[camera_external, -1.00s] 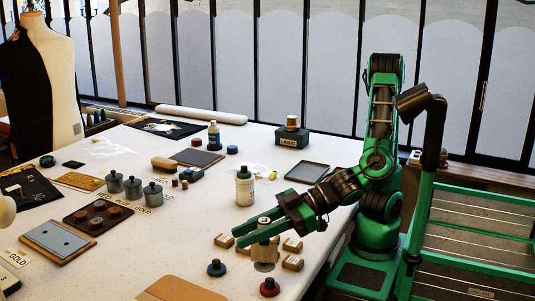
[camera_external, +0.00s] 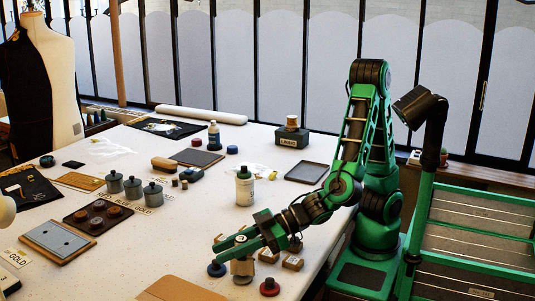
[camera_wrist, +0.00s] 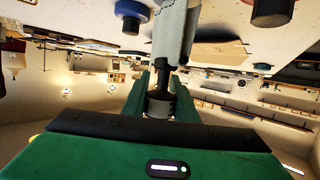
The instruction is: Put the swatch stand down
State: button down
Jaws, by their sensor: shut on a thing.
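The swatch stand (camera_external: 242,268) is a pale beige upright piece with a narrower neck. My gripper (camera_external: 240,244) is shut on its upper part, near the table's front right. The stand's foot is at or very near the table top, between a blue knobbed piece (camera_external: 216,270) and a red knobbed piece (camera_external: 269,287); I cannot tell if it touches. In the wrist view the stand's grey-white body (camera_wrist: 172,40) and dark neck run between my fingers (camera_wrist: 160,100). My fingers hide part of its top in the outside view.
Small tan blocks (camera_external: 292,263) stand just right of the stand, partly behind my arm. A white-green bottle (camera_external: 244,188) is behind. A brown board (camera_external: 182,289) lies at the front. The white table (camera_external: 165,245) is clear to the left of the blue piece.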

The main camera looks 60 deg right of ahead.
jog(key=c, duration=1.4)
grip_release()
jog(key=shift+f, duration=0.1)
jog(key=shift+c, duration=0.2)
jog(key=v, duration=0.7)
jog(key=shift+s+d+r, duration=0.2)
jog(key=shift+w+a, duration=0.1)
